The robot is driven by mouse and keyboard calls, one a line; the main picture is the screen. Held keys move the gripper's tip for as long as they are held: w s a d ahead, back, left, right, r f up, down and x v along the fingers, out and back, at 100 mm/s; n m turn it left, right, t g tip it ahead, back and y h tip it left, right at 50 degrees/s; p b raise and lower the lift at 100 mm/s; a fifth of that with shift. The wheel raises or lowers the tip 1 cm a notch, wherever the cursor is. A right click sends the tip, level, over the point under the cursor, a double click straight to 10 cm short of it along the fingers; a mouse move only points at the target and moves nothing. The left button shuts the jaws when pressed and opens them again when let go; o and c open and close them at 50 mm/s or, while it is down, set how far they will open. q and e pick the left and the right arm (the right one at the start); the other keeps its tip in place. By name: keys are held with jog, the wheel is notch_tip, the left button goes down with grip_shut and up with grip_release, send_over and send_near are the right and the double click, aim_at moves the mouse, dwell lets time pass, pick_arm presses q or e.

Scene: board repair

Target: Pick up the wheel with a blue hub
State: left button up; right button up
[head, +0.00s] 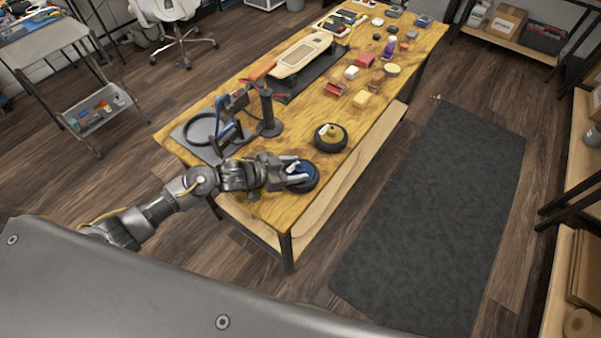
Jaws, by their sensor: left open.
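The wheel with a blue hub (304,178) lies flat near the front end of the wooden workbench. My left gripper (290,171) is open at the left side of this wheel, with its fingers over or beside the hub. The gripper hides part of the wheel's left side, and I cannot tell whether the fingers touch it. A second wheel, with a yellow hub (332,133), lies farther back on the bench. My right gripper is not in view.
The workbench (268,210) has a black stand (268,112) and a dark ring (203,128) left of the wheels. A board (303,55) and several small coloured blocks lie farther back. A dark mat (440,215) covers the floor at right.

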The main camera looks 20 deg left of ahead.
pick_arm(q)
jog(key=shift+w+d+f, duration=0.15)
jog(key=shift+w+d, duration=0.05)
jog(key=shift+d, duration=0.05)
jog(key=shift+c, duration=0.3)
grip_shut()
